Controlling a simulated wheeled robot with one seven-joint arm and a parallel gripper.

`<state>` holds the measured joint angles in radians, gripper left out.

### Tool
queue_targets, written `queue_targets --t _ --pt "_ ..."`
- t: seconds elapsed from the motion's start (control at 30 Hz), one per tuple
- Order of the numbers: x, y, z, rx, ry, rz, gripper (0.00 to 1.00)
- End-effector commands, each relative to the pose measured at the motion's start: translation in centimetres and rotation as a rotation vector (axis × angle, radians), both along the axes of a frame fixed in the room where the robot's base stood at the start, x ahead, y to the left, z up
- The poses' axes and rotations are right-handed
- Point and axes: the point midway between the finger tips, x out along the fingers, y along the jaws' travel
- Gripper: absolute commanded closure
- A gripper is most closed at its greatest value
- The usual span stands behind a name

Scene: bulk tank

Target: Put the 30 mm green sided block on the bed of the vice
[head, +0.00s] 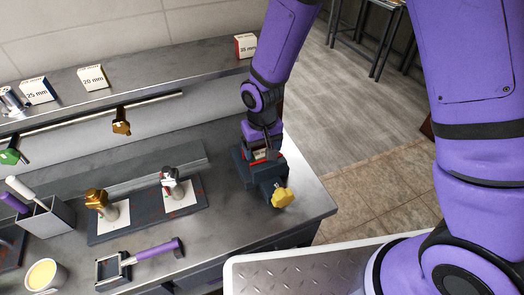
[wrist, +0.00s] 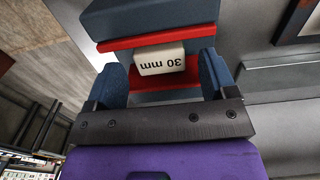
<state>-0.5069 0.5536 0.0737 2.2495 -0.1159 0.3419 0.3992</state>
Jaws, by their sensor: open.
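The 30 mm block (wrist: 162,58) shows its white face with upside-down "30 mm" lettering in the wrist view; I cannot see its side colour there. It sits in the vice, between two red-edged jaws (wrist: 120,43). My gripper (wrist: 160,66) is open, one blue finger on each side of the block, with a visible gap on both sides. In the head view the dark vice (head: 246,176) stands at the bench's right end. My gripper (head: 262,146) is over it, partly hiding the block (head: 260,154).
On the back shelf stand a 25 mm block (head: 38,91), a 20 mm block (head: 93,78) and a 35 mm block (head: 246,45). The vice has a yellow knob (head: 283,197) at its front. A purple-handled tool (head: 150,252) lies on the bench to the left.

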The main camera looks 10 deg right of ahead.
Motion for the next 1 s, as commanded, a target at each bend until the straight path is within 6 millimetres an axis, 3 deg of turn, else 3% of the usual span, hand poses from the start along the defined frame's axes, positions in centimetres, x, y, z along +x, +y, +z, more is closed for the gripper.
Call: queue_targets --t 0.3,0.5,1.0 --pt "0.1 0.0 6.1 0.002 -0.005 0.0 0.22" --pt "0.0 0.0 9.0 0.002 -0.002 0.0 0.22" --pt "0.1 -0.6 11.3 0.004 -0.011 -0.007 0.22"
